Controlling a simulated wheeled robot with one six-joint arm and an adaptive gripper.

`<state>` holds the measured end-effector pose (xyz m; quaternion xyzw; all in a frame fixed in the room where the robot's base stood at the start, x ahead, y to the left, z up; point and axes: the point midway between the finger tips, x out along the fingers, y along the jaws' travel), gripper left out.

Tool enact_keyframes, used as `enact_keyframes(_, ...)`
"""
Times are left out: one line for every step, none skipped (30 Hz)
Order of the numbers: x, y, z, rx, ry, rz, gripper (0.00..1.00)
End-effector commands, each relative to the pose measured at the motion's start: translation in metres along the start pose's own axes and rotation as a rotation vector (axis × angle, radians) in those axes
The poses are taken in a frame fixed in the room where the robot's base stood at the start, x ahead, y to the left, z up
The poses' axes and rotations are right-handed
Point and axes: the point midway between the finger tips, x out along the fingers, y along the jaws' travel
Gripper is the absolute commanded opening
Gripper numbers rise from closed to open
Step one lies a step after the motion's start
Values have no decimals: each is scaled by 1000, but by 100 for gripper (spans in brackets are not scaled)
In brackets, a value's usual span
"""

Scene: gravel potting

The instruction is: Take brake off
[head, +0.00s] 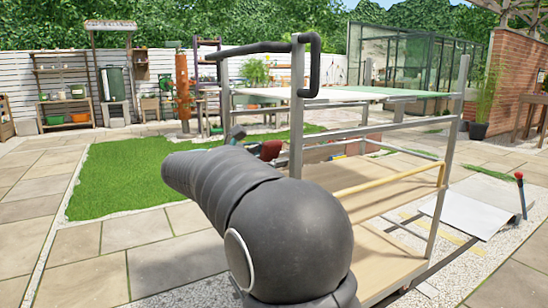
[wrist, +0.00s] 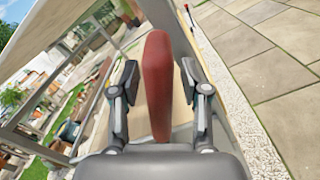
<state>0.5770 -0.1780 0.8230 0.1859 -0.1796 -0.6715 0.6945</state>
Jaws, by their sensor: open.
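A red lever (wrist: 157,90) stands in the middle of the wrist view, between the two fingers of my gripper (wrist: 159,72). The fingers are apart, with a gap showing on each side of the lever. In the head view the red lever (head: 271,150) shows partly beside the cart's near post, just beyond my dark arm. The cart (head: 297,115) has a grey metal frame, wooden shelves, a pale green top and a black push handle (head: 314,70). My arm hides the lever's lower part and most of my gripper in the head view.
A yellow bar (head: 385,181) crosses the cart's side. A red-topped stick (head: 520,190) stands by a pale board (head: 470,208) on the right. Grass (head: 120,180) lies to the left. Open paving (head: 170,245) is in front.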

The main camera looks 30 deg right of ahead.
Motion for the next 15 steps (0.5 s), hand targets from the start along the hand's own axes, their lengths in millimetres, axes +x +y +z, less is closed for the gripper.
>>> enact_keyframes(2, 0, 0, 0, 0, 0, 46)
enact_keyframes(3, 0, 0, 0, 0, 0, 46)
enact_keyframes(3, 0, 0, 0, 0, 0, 46)
enact_keyframes(3, 0, 0, 0, 0, 0, 46)
enact_keyframes(4, 0, 0, 0, 0, 0, 46)
enact_keyframes(4, 0, 0, 0, 0, 0, 46)
enact_keyframes(3, 0, 0, 0, 0, 1, 46)
enact_keyframes(3, 0, 0, 1, 0, 1, 46)
enact_keyframes(3, 0, 0, 1, 0, 0, 46)
enact_keyframes(3, 0, 0, 1, 0, 1, 46)
enact_keyframes(3, 0, 0, 1, 0, 0, 38)
enact_keyframes(3, 0, 0, 1, 0, 0, 28)
enact_keyframes(3, 0, 0, 1, 0, 0, 21)
enact_keyframes(3, 0, 0, 1, 0, 0, 13)
enact_keyframes(3, 0, 0, 1, 0, 0, 3)
